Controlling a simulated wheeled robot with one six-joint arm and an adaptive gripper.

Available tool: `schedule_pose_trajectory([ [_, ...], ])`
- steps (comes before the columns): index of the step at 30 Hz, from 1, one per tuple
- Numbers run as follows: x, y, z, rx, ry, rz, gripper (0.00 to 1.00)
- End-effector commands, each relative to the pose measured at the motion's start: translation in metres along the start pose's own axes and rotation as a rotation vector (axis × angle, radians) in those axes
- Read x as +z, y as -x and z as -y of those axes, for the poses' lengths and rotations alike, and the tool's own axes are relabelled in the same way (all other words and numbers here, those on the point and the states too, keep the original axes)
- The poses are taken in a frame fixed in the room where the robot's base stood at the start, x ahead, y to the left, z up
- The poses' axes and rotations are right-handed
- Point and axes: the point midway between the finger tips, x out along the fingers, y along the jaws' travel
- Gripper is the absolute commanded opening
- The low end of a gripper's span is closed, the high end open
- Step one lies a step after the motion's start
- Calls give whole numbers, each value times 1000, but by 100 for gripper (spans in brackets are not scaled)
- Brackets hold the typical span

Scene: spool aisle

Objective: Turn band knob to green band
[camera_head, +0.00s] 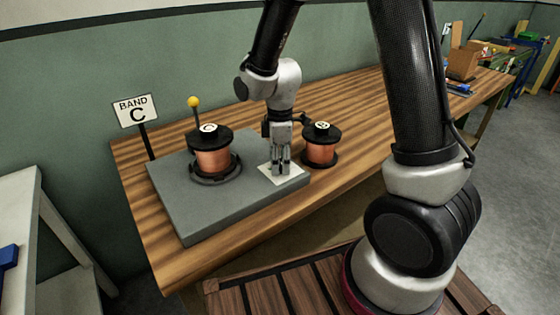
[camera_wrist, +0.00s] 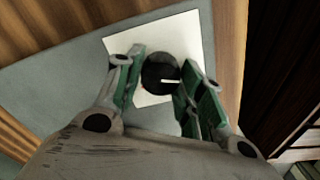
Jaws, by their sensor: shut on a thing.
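The band knob (camera_wrist: 160,75) is a round black dial with a white pointer line, seen in the wrist view. It sits on a white plate (camera_wrist: 188,30) on the grey platform. In the wrist view the pointer points right. My gripper (camera_wrist: 158,82) is shut on the knob, with one finger on either side of it. In the head view my gripper (camera_head: 281,170) points straight down over the white plate (camera_head: 266,176), and its fingers hide the knob. A small reddish mark shows at the knob's left edge; I cannot make out a green band on the plate.
A grey platform (camera_head: 205,220) lies on the wooden bench (camera_head: 365,125). A copper spool (camera_head: 213,160) marked C stands on it, beside a yellow-topped post (camera_head: 193,102). Another copper spool (camera_head: 320,152) stands just right of my gripper. A BAND C sign (camera_head: 136,110) stands behind.

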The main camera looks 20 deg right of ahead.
Motion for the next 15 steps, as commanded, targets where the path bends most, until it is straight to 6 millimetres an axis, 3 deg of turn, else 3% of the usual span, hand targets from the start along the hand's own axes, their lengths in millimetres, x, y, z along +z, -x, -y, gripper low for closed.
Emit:
schedule_pose_trajectory([
  [15, 0, 0, -2, 1, -491, -1, 15],
])
